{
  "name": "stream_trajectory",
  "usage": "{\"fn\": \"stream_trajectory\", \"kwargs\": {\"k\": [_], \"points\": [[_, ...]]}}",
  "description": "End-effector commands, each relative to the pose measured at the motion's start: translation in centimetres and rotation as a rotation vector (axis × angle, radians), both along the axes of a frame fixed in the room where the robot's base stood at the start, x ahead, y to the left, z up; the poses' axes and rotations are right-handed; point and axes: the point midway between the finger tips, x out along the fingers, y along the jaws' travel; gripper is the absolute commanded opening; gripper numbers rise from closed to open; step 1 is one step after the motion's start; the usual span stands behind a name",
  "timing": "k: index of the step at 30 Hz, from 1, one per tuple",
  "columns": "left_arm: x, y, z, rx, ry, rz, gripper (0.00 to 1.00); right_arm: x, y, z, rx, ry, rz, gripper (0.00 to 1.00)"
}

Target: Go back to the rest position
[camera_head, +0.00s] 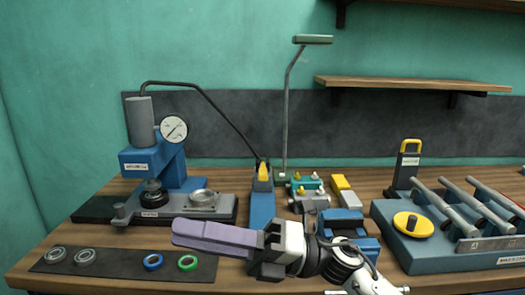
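My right gripper (188,235) shows at the lower middle, in front of the bench, with its arm coming in from the lower right. Its pale purple fingers point left and look like one slab, seen from the side. I cannot tell whether there is a gap between them. No separate object shows at the fingertips. The gripper hides part of the bench's front and part of the blue tool behind it. My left gripper is not in view.
The wooden bench (100,205) carries a blue press with a gauge (173,130) at left. A dark mat (120,263) holds several rings. A blue stand (262,205), small coloured parts (305,185) and a lamp (313,40) are mid-bench. A blue rack (430,258) with grey bars stands right.

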Motion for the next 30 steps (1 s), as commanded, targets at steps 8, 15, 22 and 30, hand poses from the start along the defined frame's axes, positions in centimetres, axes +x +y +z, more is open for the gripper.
{"fn": "stream_trajectory", "kwargs": {"k": [8,15,22,30], "points": [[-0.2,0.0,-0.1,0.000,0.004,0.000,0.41,5.9,-7.4,-9.2,0.390,0.808,-0.340,0.27],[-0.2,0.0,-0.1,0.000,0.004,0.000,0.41,4.8,-16.0,-24.7,0.614,1.460,-0.645,0.27],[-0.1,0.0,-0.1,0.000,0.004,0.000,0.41,-3.5,-22.2,-38.3,0.752,1.964,-0.914,0.27],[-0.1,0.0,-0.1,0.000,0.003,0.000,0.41,-15.9,-26.4,-47.6,0.847,2.383,-1.169,0.27]]}}
